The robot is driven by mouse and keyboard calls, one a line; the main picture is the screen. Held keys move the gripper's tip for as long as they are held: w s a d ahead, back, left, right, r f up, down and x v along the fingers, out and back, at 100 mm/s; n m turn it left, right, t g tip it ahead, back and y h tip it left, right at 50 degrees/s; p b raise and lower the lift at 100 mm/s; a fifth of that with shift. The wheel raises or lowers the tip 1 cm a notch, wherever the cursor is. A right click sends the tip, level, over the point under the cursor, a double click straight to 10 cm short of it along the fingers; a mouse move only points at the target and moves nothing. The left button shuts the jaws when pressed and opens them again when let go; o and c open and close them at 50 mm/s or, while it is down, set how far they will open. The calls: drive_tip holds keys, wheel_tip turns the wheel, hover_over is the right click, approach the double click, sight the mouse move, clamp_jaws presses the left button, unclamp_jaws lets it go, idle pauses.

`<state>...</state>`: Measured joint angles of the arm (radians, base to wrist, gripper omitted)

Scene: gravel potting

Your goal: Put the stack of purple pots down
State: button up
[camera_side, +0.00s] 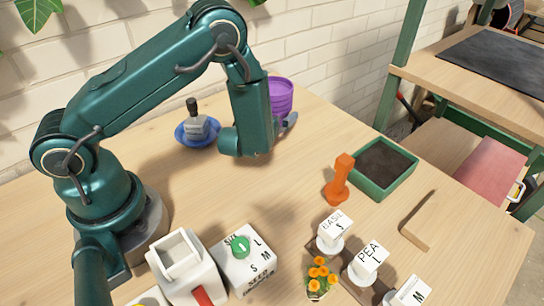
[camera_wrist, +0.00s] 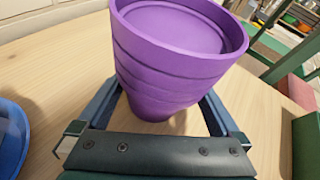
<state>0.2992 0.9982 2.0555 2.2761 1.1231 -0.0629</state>
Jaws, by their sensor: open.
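The stack of purple pots (camera_side: 281,92) is upright at the back of the table, partly hidden behind my arm in the side view. In the wrist view the stack (camera_wrist: 175,60) shows several nested rims and appears to stand on the wooden table (camera_wrist: 50,60). My gripper (camera_side: 287,122) is low at the stack, with its fingers apart on either side of the pots. The wrist view shows a gap between each finger and the lower part of the stack. The far fingertips are hidden behind the pots.
A blue dish (camera_side: 183,139) holding a grey block with a black handle (camera_side: 196,122) is left of my gripper. An orange tool (camera_side: 339,180) and a green soil tray (camera_side: 373,192) stand to the right. Labelled white markers (camera_side: 366,262) and a dial box (camera_side: 243,262) are in front.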

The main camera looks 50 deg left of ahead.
drive_tip(key=v, duration=1.1)
drive_tip(key=shift+r, duration=0.15)
drive_tip(key=shift+s+d+r, duration=0.15)
drive_tip(key=shift+s, duration=0.25)
